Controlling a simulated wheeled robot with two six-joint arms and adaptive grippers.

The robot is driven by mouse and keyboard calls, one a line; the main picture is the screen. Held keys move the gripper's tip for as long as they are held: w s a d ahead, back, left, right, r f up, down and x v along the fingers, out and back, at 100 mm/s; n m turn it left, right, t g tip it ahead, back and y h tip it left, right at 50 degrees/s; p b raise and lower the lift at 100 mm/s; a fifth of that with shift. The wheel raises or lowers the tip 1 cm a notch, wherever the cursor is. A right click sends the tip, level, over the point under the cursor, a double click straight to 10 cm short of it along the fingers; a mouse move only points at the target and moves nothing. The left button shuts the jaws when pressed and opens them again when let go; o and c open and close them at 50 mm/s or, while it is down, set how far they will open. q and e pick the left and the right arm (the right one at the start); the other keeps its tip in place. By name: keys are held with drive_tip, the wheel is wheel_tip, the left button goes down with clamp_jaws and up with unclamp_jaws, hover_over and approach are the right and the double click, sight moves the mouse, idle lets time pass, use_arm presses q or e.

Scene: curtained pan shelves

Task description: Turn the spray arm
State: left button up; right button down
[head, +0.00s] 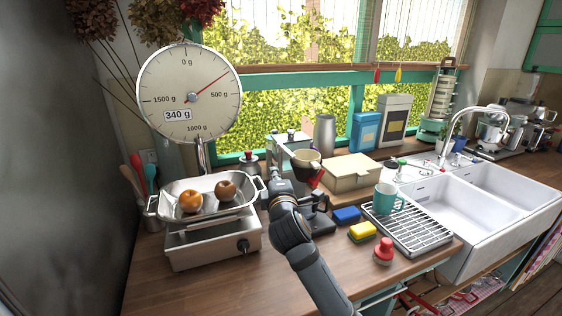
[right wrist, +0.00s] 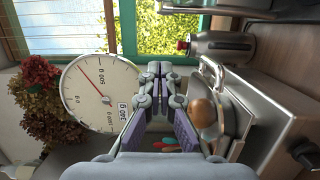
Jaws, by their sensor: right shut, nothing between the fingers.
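I see no part that I can clearly name as the spray arm. The curved chrome tap (head: 468,112) over the white double sink (head: 470,205) is at the right of the head view, well apart from my gripper. My right gripper (head: 277,183) is beside the scale's pan, partly hidden by my own wrist. In the right wrist view its fingertips (right wrist: 160,70) are together with nothing between them. My left gripper is not in view.
A scale with a round dial (head: 190,93) and a metal pan (head: 180,187) holding two fruits stands at left.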

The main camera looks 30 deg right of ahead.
sight(286, 153)
use_arm(q)
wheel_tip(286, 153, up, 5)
drive_tip(key=p, duration=0.4)
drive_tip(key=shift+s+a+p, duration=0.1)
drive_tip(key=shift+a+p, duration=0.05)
drive_tip(key=shift+p, duration=0.15)
use_arm(e)
drive_tip(key=w+d, duration=0.8)
drive_tip(key=shift+r, duration=0.1)
